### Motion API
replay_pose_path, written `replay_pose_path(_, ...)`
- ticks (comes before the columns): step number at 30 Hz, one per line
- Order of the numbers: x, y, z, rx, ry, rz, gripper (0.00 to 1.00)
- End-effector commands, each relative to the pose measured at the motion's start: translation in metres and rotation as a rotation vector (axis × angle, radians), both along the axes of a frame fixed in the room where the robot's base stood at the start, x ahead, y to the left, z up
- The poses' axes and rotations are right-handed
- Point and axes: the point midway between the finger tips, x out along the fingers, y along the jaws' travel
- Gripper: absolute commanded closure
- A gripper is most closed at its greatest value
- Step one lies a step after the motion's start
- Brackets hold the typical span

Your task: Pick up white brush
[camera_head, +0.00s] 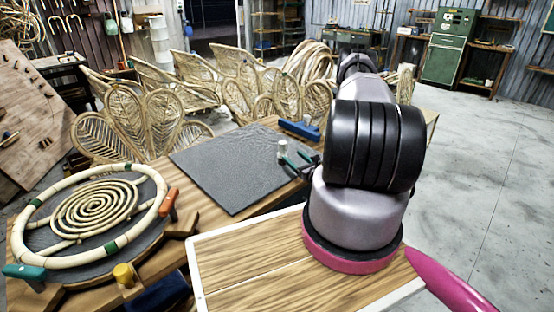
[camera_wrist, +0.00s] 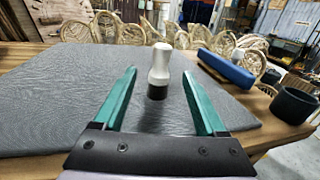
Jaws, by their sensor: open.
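The white brush (camera_wrist: 159,65) stands upright on the grey mat, with a pale handle on top and a dark lower end. In the head view its pale top (camera_head: 282,149) shows at the mat's right edge, just left of my gripper. My gripper (camera_wrist: 160,82) has two green fingers spread apart in the wrist view. The brush is between or just beyond the fingertips, with gaps on both sides. In the head view my gripper (camera_head: 294,163) is partly hidden behind my arm.
The grey mat (camera_head: 225,165) lies on the wooden workbench. A blue block-like tool (camera_wrist: 228,69) and a dark cup (camera_wrist: 293,104) are to the right in the wrist view. A round rattan coil (camera_head: 95,210) is at left. Woven rattan frames (camera_head: 240,100) stand behind the bench.

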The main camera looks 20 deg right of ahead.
Motion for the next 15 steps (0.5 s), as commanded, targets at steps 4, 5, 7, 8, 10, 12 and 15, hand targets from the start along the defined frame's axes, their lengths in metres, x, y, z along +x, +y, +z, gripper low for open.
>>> replay_pose_path(4, 0.005, -0.004, -0.011, -0.001, 0.012, -0.03, 0.27)
replay_pose_path(5, 0.01, -0.003, -0.011, -0.001, 0.011, -0.029, 0.27)
replay_pose_path(7, 0.022, -0.001, -0.01, -0.002, 0.009, -0.028, 0.27)
replay_pose_path(8, 0.027, -0.001, -0.01, -0.001, 0.01, -0.028, 0.27)
replay_pose_path(10, 0.037, 0.0, -0.01, -0.001, 0.01, -0.028, 0.27)
replay_pose_path(12, 0.045, 0.0, -0.01, 0.0, 0.011, -0.028, 0.27)
replay_pose_path(15, 0.051, 0.001, -0.01, 0.001, 0.011, -0.029, 0.27)
